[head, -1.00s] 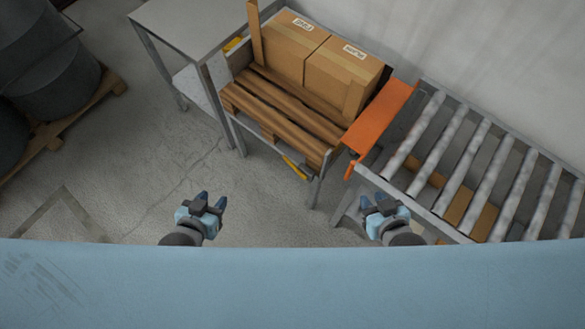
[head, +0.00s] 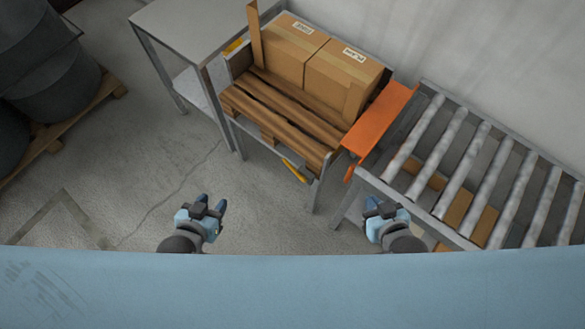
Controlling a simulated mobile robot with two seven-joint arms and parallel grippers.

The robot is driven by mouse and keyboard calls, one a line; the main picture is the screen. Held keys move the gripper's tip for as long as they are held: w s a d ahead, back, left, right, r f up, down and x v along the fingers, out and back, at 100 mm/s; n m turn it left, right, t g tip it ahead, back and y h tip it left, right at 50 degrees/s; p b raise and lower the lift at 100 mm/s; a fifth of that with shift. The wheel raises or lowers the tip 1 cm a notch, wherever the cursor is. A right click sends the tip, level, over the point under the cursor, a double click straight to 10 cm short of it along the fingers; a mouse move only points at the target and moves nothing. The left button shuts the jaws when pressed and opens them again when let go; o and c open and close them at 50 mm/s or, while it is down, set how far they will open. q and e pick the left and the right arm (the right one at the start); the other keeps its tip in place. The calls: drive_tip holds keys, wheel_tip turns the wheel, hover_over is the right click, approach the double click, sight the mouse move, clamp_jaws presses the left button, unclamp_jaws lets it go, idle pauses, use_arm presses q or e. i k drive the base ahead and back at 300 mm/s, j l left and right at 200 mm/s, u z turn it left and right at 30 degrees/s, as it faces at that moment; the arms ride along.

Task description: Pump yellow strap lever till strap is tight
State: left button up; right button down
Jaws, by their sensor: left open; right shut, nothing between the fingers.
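A yellow lever-like piece (head: 295,171) sits low on the near side of the metal stand, below the front edge of the wooden pallet (head: 275,112). It is small, and I cannot make out a strap running from it. Another yellow piece (head: 234,46) shows at the pallet's far left corner. My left gripper (head: 212,204) is open and empty, over the floor to the lower left of the near yellow piece. My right gripper (head: 372,203) is shut and empty, to its lower right, near the conveyor's end. Both are apart from the yellow pieces.
Two cardboard boxes (head: 344,78) stand on the pallet. An orange plate (head: 378,119) joins the stand to a roller conveyor (head: 470,165) on the right. A grey table (head: 193,22) adjoins on the left. Dark drums (head: 58,70) stand far left. The floor before the stand is clear.

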sight(293, 169)
drive_tip(key=z, duration=0.3)
drive_tip(key=j+z, duration=0.85)
drive_tip(key=j, duration=0.6)
drive_tip(key=k+j+z, duration=0.15)
drive_tip(key=j, duration=1)
drive_tip(key=k+z, duration=0.05)
